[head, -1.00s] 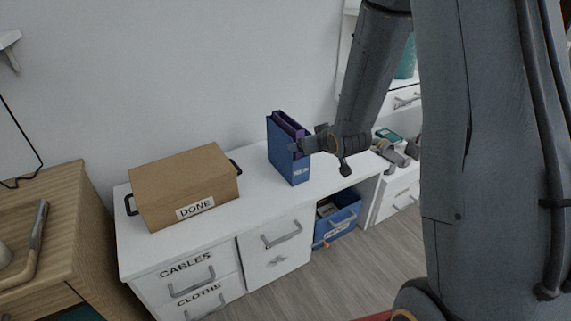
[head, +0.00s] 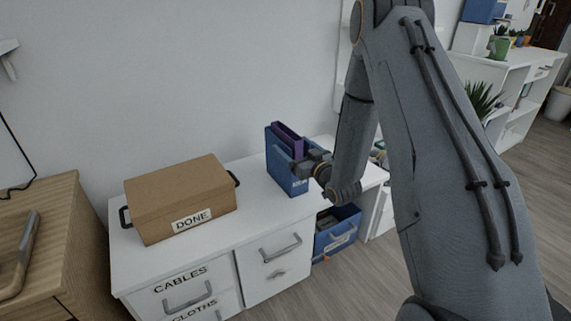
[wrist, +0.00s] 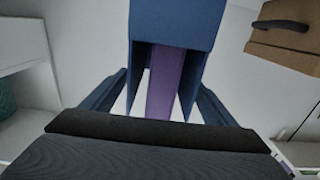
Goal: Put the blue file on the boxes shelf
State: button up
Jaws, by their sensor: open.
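The blue file (head: 287,174) stands upright on the white desk top, right of the cardboard box, with a purple insert (head: 287,137) showing inside it. My gripper (head: 300,167) is at the file's right side in the head view, and the arm hides part of that side. In the wrist view the blue file (wrist: 176,22) is straight ahead, with the purple insert (wrist: 165,85) in its open side. The open fingers of my gripper (wrist: 163,95) lie to the left and right of the file. I cannot tell whether they touch it. No shelf labelled for boxes can be made out.
A brown box marked DONE (head: 180,195) stands left on the white desk (head: 255,205). Drawers marked CABLES and CLOTHS are below. A white shelf unit (head: 505,85) with plants stands far right. A wooden cabinet (head: 50,215) is at left.

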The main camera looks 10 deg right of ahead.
jog(key=shift+b+x, duration=0.45)
jog(key=shift+x, duration=1.9)
jog(key=c, duration=1.6)
jog(key=shift+c, duration=0.9)
